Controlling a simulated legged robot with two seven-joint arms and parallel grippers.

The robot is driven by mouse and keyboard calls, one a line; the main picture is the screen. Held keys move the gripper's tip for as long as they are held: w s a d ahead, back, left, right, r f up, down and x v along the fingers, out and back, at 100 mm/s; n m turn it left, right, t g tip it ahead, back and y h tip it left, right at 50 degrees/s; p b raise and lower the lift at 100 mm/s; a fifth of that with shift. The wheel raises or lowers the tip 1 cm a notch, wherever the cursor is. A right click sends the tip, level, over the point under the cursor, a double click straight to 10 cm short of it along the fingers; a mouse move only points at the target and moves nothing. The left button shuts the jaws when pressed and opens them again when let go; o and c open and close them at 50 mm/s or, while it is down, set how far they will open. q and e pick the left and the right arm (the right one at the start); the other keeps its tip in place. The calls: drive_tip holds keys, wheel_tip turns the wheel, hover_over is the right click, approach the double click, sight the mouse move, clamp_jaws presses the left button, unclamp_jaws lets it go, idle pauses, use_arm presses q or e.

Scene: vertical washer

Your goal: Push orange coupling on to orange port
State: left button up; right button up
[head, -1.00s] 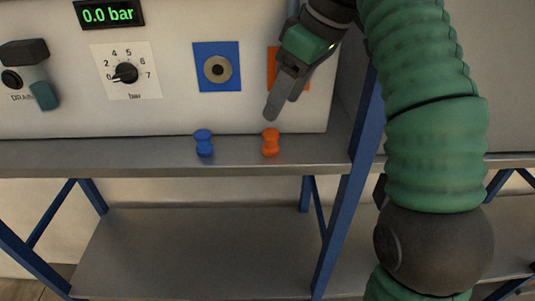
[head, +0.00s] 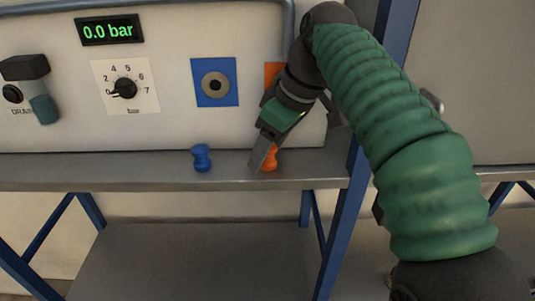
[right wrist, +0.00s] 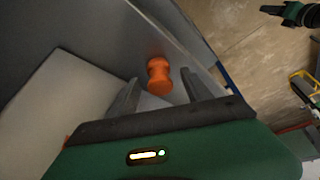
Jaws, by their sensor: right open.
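The orange coupling (head: 269,160) stands upright on the metal shelf below the panel, partly hidden behind my right gripper in the head view. It also shows in the right wrist view (right wrist: 159,76), ahead of and between the two spread fingers. My right gripper (head: 260,162) is open and empty, with its fingertips down close to the coupling; I cannot tell whether they touch it. It also shows in the right wrist view (right wrist: 160,90). The orange port's plate (head: 271,74) is on the panel's right side, mostly hidden by my right arm. My left gripper is not in the head view.
A blue coupling (head: 201,158) stands on the shelf (head: 100,178) to the left. The blue port plate (head: 215,82) is above it. A pressure knob (head: 124,88), a drain valve (head: 38,92) and a display reading 0.0 bar (head: 109,30) are farther left. A blue frame post (head: 345,205) stands right.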

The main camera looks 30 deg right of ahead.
drive_tip(key=shift+w+d+f, duration=0.1)
drive_tip(key=shift+d+f, duration=0.05)
drive_tip(key=shift+d, duration=0.1)
drive_tip(key=shift+a, duration=0.35)
drive_tip(key=c, duration=0.7)
clamp_jaws()
drive_tip(key=shift+d, duration=0.15)
